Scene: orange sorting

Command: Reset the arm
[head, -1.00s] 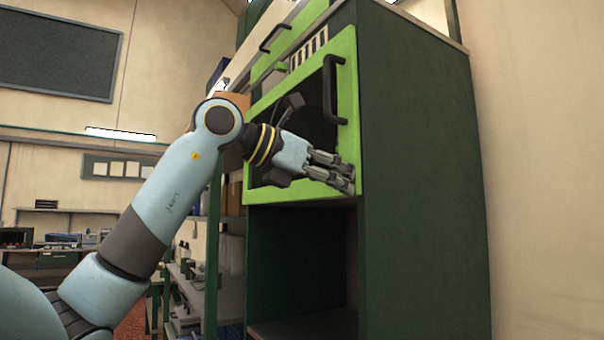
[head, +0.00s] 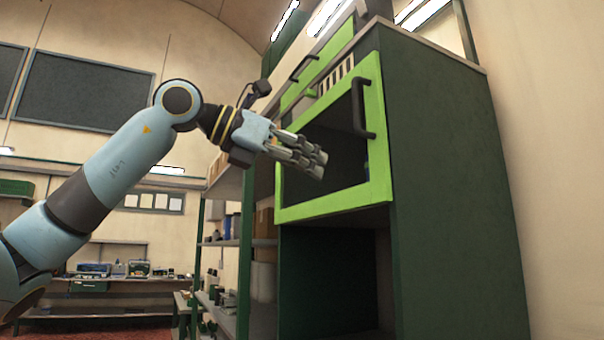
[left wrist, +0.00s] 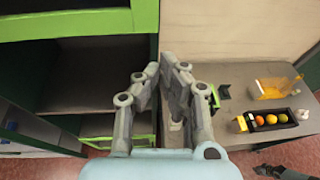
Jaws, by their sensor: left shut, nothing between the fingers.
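My left gripper (head: 318,160) is shut and empty. It is raised in front of the green-framed door (head: 340,200) of a tall dark green cabinet (head: 450,190), and appears apart from it. In the left wrist view its fingers (left wrist: 168,68) point up the picture, past the cabinet's open lower compartment. A dark shape (left wrist: 272,171) at the bottom right there may be my right gripper; its jaws cannot be made out. The head view does not show my right gripper.
The door has a black handle (head: 358,108). In the left wrist view a worktop (left wrist: 235,78) carries a black tray (left wrist: 288,124) with round orange and yellow fruit and an amber see-through container (left wrist: 275,88). Shelving (head: 225,243) stands left of the cabinet.

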